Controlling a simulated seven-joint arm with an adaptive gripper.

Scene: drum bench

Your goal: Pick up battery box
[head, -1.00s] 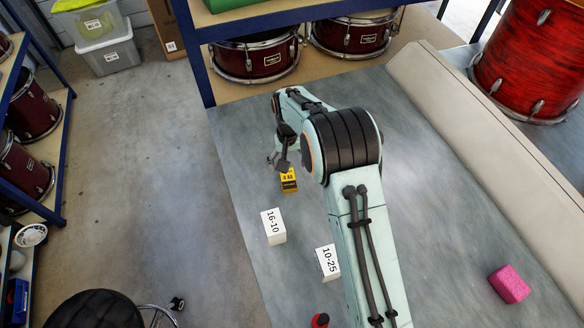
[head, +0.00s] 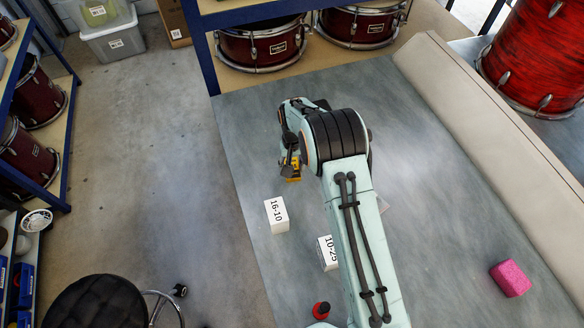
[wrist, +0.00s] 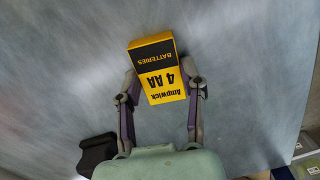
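The battery box (head: 293,172) is a small yellow and black box on the bench below my gripper in the head view, partly hidden by it. My gripper (wrist: 163,84) has one finger on each side of the box. The box sits slightly turned between the fingers. The fingers are spread; whether either one touches the box is hard to tell. In the head view my gripper (head: 289,162) is low over the box.
A white box marked 16-10 (head: 277,216) and another marked 10-25 (head: 327,253) stand nearer on the bench (head: 430,200). A red and black object (head: 321,310) is at the front. A pink block (head: 510,278) lies at the right. The bench's left edge is close.

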